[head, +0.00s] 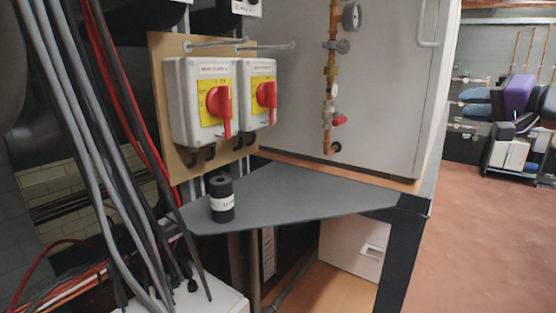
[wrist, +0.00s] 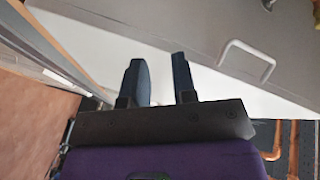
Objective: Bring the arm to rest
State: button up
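My gripper (wrist: 158,62) shows in the wrist view with its two dark fingers apart and nothing between them. The fingers point toward a white and grey panel with a white handle (wrist: 247,60). I see no contact between the fingers and the panel. I cannot make out my gripper with certainty in the head view.
Two switch boxes with red knobs (head: 218,102) (head: 266,93) hang on a board. A black cylinder (head: 222,200) stands on the grey shelf (head: 290,190). Grey, black and red cables hang at left. A white cabinet (head: 385,80) carries copper pipework. Reddish floor (head: 480,240) is open at right.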

jog(key=s+a+f+n+g+h, duration=0.2)
jog(key=s+f+g, duration=0.1)
jog(key=s, duration=0.4)
jog(key=s+a+f+n+g+h, duration=0.2)
jog(key=s+a+f+g+h, duration=0.1)
jog(key=s, duration=0.4)
jog(key=s+a+f+n+g+h, duration=0.2)
jog(key=s+f, duration=0.3)
jog(key=s, duration=0.3)
jog(key=shift+a+f+g+h, duration=0.3)
jog(key=shift+a+g+h, duration=0.1)
jog(key=shift+a+g, duration=0.3)
